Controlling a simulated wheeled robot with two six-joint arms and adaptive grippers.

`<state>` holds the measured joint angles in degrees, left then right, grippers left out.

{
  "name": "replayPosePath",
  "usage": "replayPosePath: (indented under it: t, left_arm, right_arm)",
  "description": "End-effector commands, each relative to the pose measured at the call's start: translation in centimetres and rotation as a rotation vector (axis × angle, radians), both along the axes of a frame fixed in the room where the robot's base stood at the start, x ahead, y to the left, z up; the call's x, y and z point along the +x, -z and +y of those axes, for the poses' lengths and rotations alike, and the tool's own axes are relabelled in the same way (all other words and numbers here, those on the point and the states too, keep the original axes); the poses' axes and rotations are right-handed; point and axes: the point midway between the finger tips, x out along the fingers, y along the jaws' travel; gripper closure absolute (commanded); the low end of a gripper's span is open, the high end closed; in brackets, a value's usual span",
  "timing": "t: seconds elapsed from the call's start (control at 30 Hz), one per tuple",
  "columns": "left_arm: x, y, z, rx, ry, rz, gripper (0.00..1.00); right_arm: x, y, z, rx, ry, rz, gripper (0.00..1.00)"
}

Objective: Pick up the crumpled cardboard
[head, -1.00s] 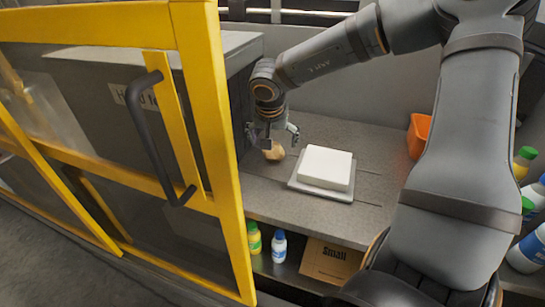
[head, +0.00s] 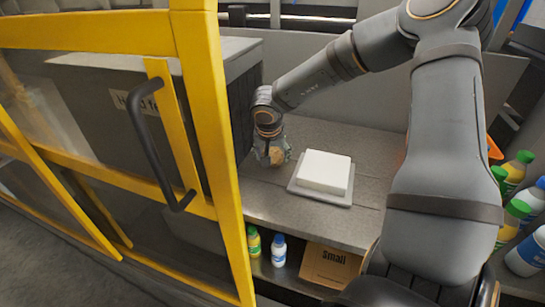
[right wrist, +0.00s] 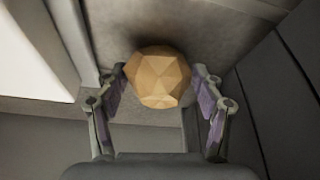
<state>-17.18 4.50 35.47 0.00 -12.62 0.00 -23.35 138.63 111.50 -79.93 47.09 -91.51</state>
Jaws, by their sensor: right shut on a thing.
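The crumpled cardboard (right wrist: 158,77) is a tan, faceted ball between the two fingers of my right gripper (right wrist: 158,92) in the right wrist view. In the head view my right gripper (head: 273,155) is at the grey counter, left of the white block, and the crumpled cardboard (head: 276,155) is partly hidden by its fingers. The right gripper is shut on the cardboard. I cannot tell whether the cardboard still touches the counter. My left gripper does not show.
A white block (head: 325,171) on a grey plate (head: 320,198) stands close right of the gripper. A yellow-framed door (head: 217,120) and dark cabinet wall are on the left. Bottles (head: 279,250) and a cardboard box (head: 330,265) sit on the shelf below. More bottles (head: 525,250) are at right.

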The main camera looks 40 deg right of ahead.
Motion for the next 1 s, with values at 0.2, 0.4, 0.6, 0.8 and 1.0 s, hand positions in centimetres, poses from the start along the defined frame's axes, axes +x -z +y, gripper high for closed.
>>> replayPosePath:
  t: [0.2,0.4,0.6,0.8,1.0]
  left_arm:
    - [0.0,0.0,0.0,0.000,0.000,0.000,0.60]
    - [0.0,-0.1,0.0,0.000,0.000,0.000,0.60]
    - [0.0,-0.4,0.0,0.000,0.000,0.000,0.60]
    - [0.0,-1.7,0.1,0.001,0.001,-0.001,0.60]
    - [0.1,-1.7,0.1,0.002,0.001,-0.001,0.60]
  right_arm:
    - [0.0,0.0,0.0,0.000,0.000,0.000,0.54]
    - [0.1,-1.8,0.0,0.000,0.001,-0.005,0.54]
    - [0.1,-6.6,-0.1,-0.003,0.001,-0.006,0.54]
    - [0.0,-9.8,0.0,-0.001,0.000,0.000,0.54]
    - [0.0,-10.1,0.0,-0.001,0.000,0.001,0.54]
